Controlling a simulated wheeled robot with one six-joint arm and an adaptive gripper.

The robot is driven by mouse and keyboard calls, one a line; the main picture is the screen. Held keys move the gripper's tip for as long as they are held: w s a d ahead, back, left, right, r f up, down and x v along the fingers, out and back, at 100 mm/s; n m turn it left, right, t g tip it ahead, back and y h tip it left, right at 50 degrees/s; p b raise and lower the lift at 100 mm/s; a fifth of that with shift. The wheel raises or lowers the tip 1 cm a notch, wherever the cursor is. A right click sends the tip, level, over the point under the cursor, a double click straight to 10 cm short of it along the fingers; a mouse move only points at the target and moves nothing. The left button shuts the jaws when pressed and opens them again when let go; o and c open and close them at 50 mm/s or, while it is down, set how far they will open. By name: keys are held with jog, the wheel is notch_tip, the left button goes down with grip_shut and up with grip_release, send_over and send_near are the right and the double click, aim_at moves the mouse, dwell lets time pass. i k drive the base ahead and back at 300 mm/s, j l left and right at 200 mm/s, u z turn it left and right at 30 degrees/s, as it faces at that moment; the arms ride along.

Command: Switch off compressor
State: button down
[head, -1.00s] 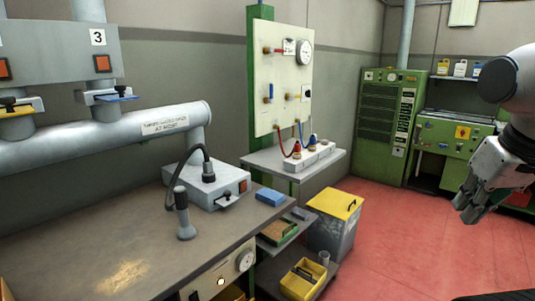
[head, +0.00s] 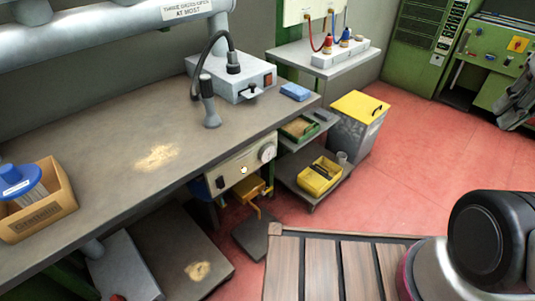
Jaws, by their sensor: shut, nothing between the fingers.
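No part in view is labelled as the compressor, and I cannot tell which machine it is. A control panel (head: 236,168) with a dark switch, a small lit button and a round gauge is on the front of the workbench. A tall green cabinet (head: 421,45) with vents stands at the back right, its top cut off by the frame.
The workbench (head: 110,165) carries a grey box (head: 235,78) with a cabled handle, a blue block (head: 295,91) and a cardboard box (head: 40,205). A yellow-lidded bin (head: 350,130) and yellow tray (head: 320,176) stand beyond. Wooden slats (head: 322,268) lie in front. Red floor (head: 420,150) is open at right.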

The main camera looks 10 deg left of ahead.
aim_at(221, 182)
jog(key=i+l+u, duration=0.6)
jog(key=u, duration=0.15)
jog(key=i+l+u, duration=0.15)
jog(key=l+u, duration=0.25)
jog(key=i+l, duration=0.05)
